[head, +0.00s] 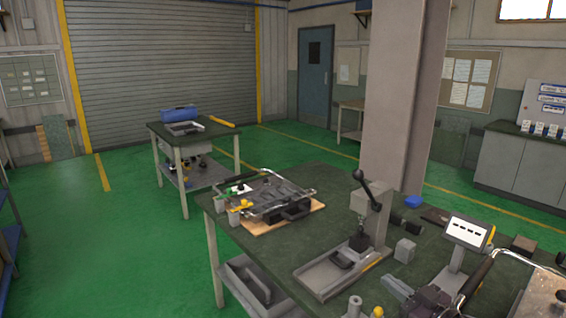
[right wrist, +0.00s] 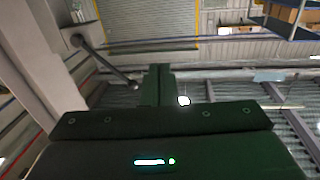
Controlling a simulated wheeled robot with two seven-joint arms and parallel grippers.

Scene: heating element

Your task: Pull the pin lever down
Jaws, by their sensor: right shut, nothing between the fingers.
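The pin lever (head: 366,188) is a dark rod with a black ball end. It tilts up and to the left from the head of a grey bench press (head: 366,204). My left gripper is not in view.
A dark green workbench (head: 330,225) holds the press and its base plate (head: 325,275). A metal assembly with handles (head: 265,192) lies on a board at its far left. A small display stand (head: 467,233) is at the right. A thick pillar (head: 393,90) rises behind the press.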

